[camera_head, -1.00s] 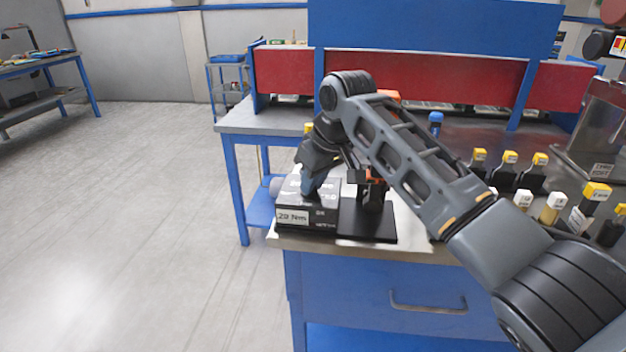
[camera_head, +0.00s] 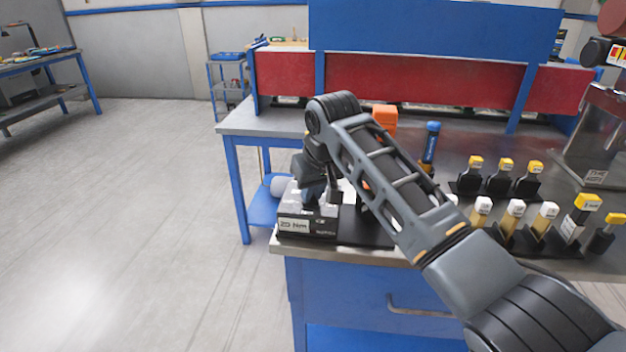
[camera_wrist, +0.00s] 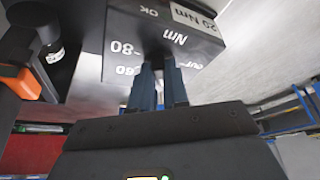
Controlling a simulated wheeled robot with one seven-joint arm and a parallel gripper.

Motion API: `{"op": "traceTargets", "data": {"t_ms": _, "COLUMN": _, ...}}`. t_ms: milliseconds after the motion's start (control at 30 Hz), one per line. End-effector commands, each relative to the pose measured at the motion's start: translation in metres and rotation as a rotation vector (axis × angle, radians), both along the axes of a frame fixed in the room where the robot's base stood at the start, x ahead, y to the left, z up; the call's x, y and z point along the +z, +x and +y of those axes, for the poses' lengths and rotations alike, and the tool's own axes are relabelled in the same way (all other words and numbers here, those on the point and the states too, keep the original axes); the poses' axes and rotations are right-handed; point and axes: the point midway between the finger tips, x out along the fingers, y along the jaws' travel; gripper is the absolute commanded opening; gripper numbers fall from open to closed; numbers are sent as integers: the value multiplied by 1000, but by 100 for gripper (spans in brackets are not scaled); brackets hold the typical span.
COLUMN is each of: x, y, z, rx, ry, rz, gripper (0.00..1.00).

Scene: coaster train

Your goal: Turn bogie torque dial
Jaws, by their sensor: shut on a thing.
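The torque box (camera_head: 308,228) is a black box with a white label reading about 20 Nm, at the front left corner of the bench. In the wrist view its face (camera_wrist: 205,68) shows white upside-down print with "Nm", "OK" and "80". My gripper (camera_wrist: 157,66) has its two blue-grey fingers shut on the small dark dial (camera_wrist: 157,53) on this face. The fingers cover most of the dial, so its pointer is hidden. In the head view my gripper (camera_head: 308,197) is over the box top, partly hidden by my wrist.
A black stand with an orange-handled tool (camera_wrist: 22,84) is beside the box. An orange block (camera_head: 385,117) and a blue-capped tool (camera_head: 431,145) stand behind my arm. Several yellow- and white-capped bottles (camera_head: 547,213) fill the right. The floor at left is clear.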

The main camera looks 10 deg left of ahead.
Motion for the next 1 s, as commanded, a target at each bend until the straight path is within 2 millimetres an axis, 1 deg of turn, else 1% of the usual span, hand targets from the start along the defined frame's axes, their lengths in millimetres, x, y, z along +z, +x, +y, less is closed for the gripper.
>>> {"op": "traceTargets", "data": {"t_ms": 33, "x": 4, "y": -2, "z": 2, "rx": -40, "ry": -1, "rz": 4, "gripper": 0}}
{"op": "traceTargets", "data": {"t_ms": 67, "x": 4, "y": -2, "z": 3, "rx": -66, "ry": 0, "rz": 5, "gripper": 0}}
{"op": "traceTargets", "data": {"t_ms": 300, "x": 3, "y": -3, "z": 5, "rx": -276, "ry": -1, "rz": 3, "gripper": 0}}
{"op": "traceTargets", "data": {"t_ms": 500, "x": 1, "y": -2, "z": 6, "rx": -419, "ry": -1, "rz": 2, "gripper": 0}}
{"op": "traceTargets", "data": {"t_ms": 733, "x": 0, "y": -2, "z": 7, "rx": -526, "ry": -1, "rz": 2, "gripper": 0}}
{"op": "traceTargets", "data": {"t_ms": 1000, "x": 0, "y": -2, "z": 6, "rx": -575, "ry": -1, "rz": 1, "gripper": 0}}
